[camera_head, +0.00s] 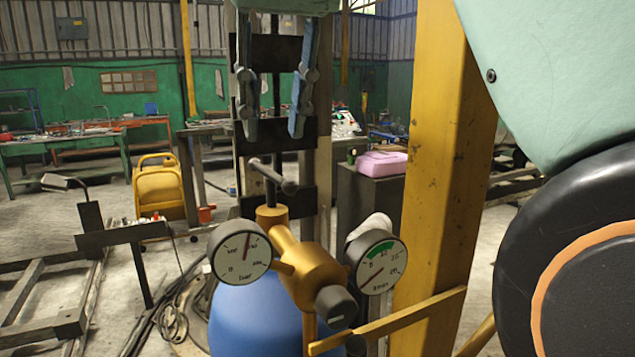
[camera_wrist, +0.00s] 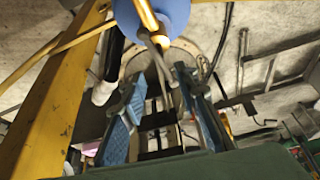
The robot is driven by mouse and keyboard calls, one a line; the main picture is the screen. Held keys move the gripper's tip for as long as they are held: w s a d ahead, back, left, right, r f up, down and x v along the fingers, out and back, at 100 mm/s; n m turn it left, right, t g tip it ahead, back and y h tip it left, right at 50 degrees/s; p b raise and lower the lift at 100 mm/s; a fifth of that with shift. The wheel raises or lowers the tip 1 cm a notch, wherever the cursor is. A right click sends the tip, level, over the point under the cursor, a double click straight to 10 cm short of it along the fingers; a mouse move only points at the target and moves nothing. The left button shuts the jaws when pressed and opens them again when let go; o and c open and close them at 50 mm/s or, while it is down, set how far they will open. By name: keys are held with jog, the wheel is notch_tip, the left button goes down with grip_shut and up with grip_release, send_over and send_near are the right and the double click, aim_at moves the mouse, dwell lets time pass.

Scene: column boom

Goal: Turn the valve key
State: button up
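The valve key is a grey crossbar on a short dark stem (camera_head: 272,175), on top of a brass regulator (camera_head: 312,270) above a blue gas cylinder (camera_head: 255,315). The bar lies slantwise, its right end lower in the head view. My gripper (camera_head: 273,130) hangs just above it with two blue fingers pointing down, open and apart, nothing between the tips. The wrist view shows the open fingers (camera_wrist: 160,76), the brass body (camera_wrist: 148,15) and the blue cylinder (camera_wrist: 172,8). A grey bar, apparently the key (camera_wrist: 163,62), runs between the fingertips there; contact is not visible.
Two round gauges (camera_head: 240,252) (camera_head: 377,263) flank the regulator. A yellow post (camera_head: 438,170) stands close on the right, with a yellow bracket (camera_head: 390,322) across the front. A dark cabinet with a pink case (camera_head: 381,164) stands behind.

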aim_at(271, 182)
jog(key=b+x, duration=0.3)
jog(key=x, duration=0.7)
jog(key=shift+f+b, duration=0.1)
jog(key=shift+b, duration=0.2)
jog(key=shift+c, duration=0.6)
